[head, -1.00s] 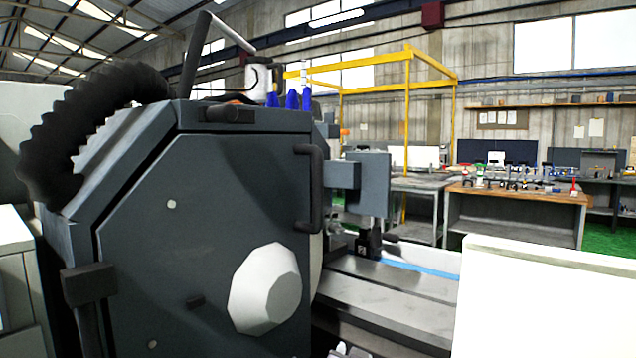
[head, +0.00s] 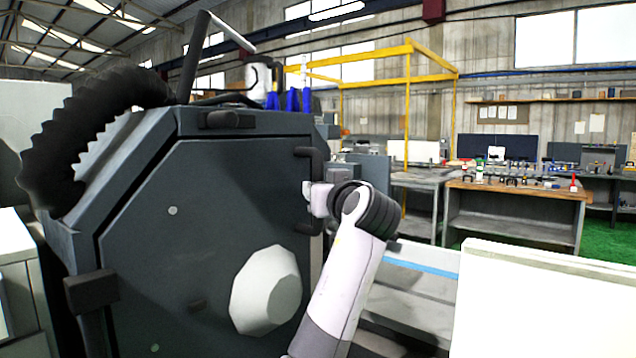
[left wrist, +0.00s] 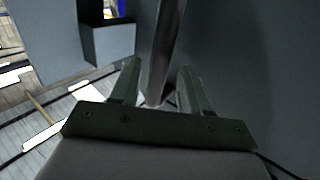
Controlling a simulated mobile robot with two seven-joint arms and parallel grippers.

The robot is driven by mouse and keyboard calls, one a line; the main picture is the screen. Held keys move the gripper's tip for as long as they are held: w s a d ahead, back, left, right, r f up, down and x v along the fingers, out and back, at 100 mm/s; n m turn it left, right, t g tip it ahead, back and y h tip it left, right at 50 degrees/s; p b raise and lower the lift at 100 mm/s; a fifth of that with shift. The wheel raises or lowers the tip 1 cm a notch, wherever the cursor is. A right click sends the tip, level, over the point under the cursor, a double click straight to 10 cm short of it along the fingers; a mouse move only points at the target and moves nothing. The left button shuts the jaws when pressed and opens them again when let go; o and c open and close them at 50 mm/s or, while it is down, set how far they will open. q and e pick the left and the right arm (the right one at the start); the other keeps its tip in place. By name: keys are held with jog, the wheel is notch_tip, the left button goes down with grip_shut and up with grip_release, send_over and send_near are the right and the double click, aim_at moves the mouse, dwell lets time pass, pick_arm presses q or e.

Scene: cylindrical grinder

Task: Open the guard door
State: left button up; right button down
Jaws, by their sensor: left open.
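The guard door (head: 215,215) is a large dark grey panel with a pale faceted boss (head: 266,290), and it looks closed on its housing. Its dark vertical handle (head: 309,153) is at the door's right edge; the middle of the handle is hidden behind my gripper. My left gripper (head: 309,196) is at the handle, coming from the right side. In the left wrist view, its two fingers (left wrist: 158,82) are apart, with a dark bar (left wrist: 165,45), apparently the handle, between them. I cannot tell whether either finger touches it. My right gripper is not in view.
A black corrugated hose (head: 75,135) curves over the housing's left side. A hinge block (head: 91,291) is at the door's left edge. A white panel (head: 550,300) stands at the right front. Workbenches (head: 515,210) and a yellow frame (head: 407,130) are farther back.

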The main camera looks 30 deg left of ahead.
aim_at(318, 227)
pick_arm(q)
jog(key=shift+p+x, duration=0.4)
jog(key=shift+x, duration=1.3)
jog(key=shift+c, duration=0.3)
grip_shut()
